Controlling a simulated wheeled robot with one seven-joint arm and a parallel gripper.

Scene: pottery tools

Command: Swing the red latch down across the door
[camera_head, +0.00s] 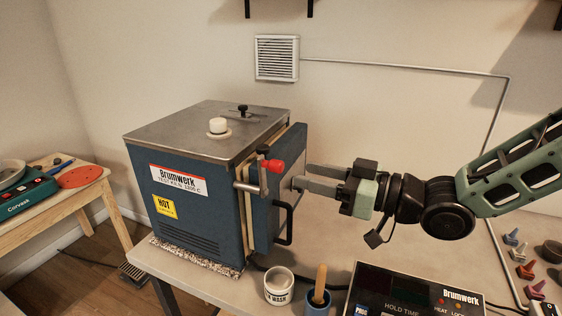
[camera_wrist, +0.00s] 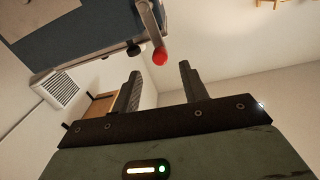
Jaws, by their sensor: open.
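The red latch knob (camera_head: 274,165) is at the end of a grey metal latch arm (camera_head: 263,181) on the right side of the blue kiln (camera_head: 190,185).
Below my gripper on the table stand a white jar (camera_head: 281,287), a blue cup (camera_head: 318,303) with a wooden-handled tool, and a black controller box (camera_head: 405,292). Small coloured pieces (camera_head: 525,270) lie at the right. A wooden side table (camera_head: 60,205) stands left.

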